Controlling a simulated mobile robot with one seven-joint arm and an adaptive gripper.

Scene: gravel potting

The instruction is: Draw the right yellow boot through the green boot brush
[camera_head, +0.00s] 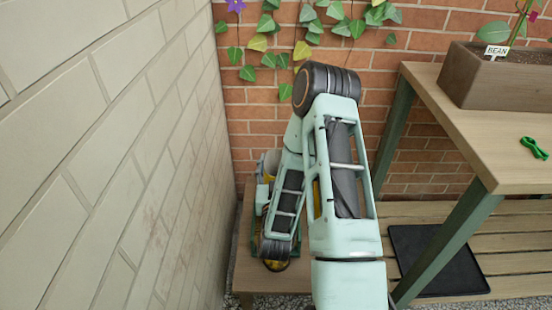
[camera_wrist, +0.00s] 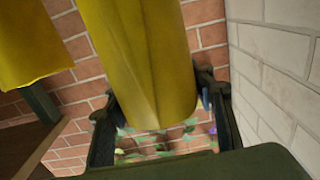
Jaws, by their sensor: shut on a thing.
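My gripper (camera_wrist: 157,104) is shut on a yellow boot (camera_wrist: 150,50), with one dark finger on each side of its shaft in the wrist view. A second yellow boot (camera_wrist: 28,40) stands apart to the left in that view. In the head view my arm hides most of this area. A yellow toe (camera_head: 275,265) shows below the arm's end, and a little yellow shows through a gap in the arm. A green edge (camera_head: 303,243), likely the boot brush, shows beside the arm. Contact between boot and bristles is hidden.
A pale block wall (camera_head: 110,150) runs close along the left, and a brick wall (camera_head: 245,110) with ivy stands behind. A wooden potting table (camera_head: 480,130) with a planter (camera_head: 500,85) is at the right. A black mat (camera_head: 430,265) lies on the slatted shelf below.

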